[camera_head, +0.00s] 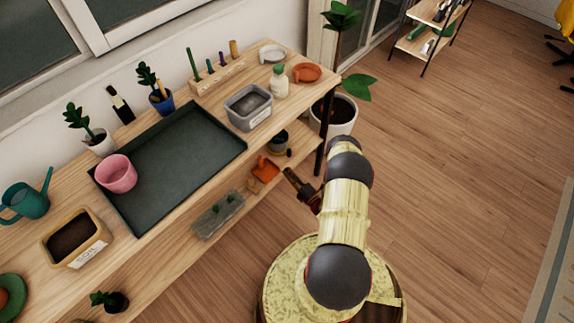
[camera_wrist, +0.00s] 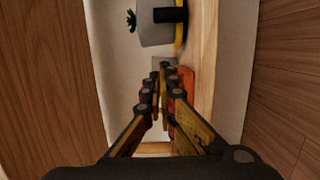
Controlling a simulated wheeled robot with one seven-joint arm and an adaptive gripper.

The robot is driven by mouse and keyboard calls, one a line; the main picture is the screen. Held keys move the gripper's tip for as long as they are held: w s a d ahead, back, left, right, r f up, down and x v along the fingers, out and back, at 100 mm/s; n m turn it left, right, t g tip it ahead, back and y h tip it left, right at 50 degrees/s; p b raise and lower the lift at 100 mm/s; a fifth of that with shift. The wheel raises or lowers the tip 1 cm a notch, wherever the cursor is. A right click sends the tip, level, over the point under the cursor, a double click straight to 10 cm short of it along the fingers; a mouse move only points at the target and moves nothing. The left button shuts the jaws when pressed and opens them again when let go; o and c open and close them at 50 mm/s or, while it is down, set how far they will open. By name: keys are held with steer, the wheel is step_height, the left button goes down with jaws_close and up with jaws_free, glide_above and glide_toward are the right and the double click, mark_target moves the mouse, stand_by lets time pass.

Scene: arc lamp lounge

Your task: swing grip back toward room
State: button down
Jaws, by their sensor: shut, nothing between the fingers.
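My gripper (camera_head: 297,186) is at the end of my yellow arm, beside the right end of the wooden potting bench (camera_head: 262,151). It points left toward the lower shelf. In the wrist view my gripper (camera_wrist: 163,68) is shut with its fingertips together and nothing held. Beyond the fingertips there are a grey pot (camera_wrist: 155,28) and an orange-red item (camera_wrist: 188,82) on the lower shelf. In the head view the open room floor (camera_head: 450,180) lies to the right of my arm.
A tall potted plant (camera_head: 335,118) stands on the floor close behind my arm. The bench leg (camera_head: 324,130) is near my gripper. The bench top holds a dark tray (camera_head: 175,165), a pink pot (camera_head: 116,173) and a grey bin (camera_head: 248,107). A shelf rack (camera_head: 425,40) stands at the back.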

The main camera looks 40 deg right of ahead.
steer(key=w+b, duration=0.1)
steer(key=w, duration=0.5)
steer(key=w+d+b, duration=0.1)
steer(key=w, duration=0.2)
steer(key=shift+w+b, duration=0.25)
steer(key=shift+b, duration=0.1)
steer(key=shift+s+d+b, duration=0.2)
steer(key=shift+s+d, duration=0.05)
steer(key=shift+d, duration=0.3)
steer(key=shift+s+d+b, duration=0.15)
steer(key=shift+s+d, duration=0.1)
steer(key=shift+d, duration=0.3)
steer(key=shift+s+d, duration=0.35)
steer(key=shift+d, duration=0.4)
